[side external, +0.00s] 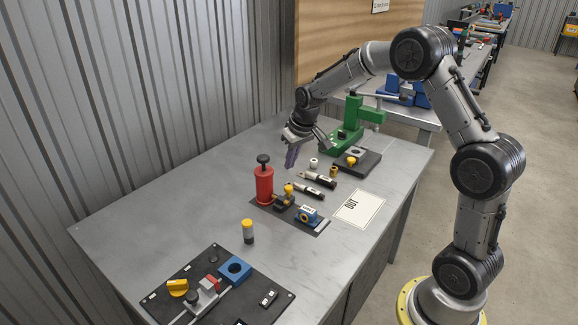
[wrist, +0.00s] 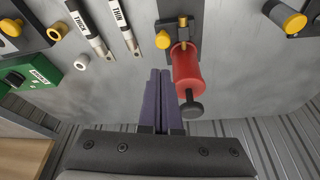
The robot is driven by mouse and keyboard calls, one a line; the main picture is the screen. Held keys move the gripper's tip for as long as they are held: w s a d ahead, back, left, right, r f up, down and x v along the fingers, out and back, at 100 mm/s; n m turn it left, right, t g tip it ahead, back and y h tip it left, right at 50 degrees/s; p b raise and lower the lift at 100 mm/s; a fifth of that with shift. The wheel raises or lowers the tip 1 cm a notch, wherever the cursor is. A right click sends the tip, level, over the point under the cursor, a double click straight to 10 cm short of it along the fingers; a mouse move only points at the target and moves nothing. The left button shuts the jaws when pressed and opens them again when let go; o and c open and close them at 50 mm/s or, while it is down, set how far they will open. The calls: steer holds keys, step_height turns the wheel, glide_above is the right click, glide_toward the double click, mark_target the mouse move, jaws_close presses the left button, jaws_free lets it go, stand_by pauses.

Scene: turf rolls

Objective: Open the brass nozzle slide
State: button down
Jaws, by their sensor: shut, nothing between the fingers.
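A red cylinder with a black knob (side external: 264,184) stands on a dark plate on the bench. Small brass and yellow fittings (side external: 289,189) sit beside it, probably the nozzle and its slide; I cannot tell how the slide is set. In the wrist view the red cylinder (wrist: 186,66) is just right of my fingers, with a yellow knob (wrist: 163,41) and a brass stub (wrist: 183,22) beyond it. My gripper (side external: 290,166) is above the bench, behind and right of the cylinder. Its purple fingers (wrist: 158,74) are shut together, empty, and appear apart from everything.
Two markers (side external: 307,190) lie nearby, one labelled THIN, with a white ring (side external: 314,163). A green press (side external: 350,125) stands behind at right. A blue labelled block (side external: 307,214), an OUT sheet (side external: 358,208) and a yellow-capped bottle (side external: 248,231) are in front.

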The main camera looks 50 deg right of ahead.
mark_target(286, 199)
steer(key=x, duration=0.8)
steer(key=shift+w+f, duration=0.1)
steer(key=shift+f, duration=0.15)
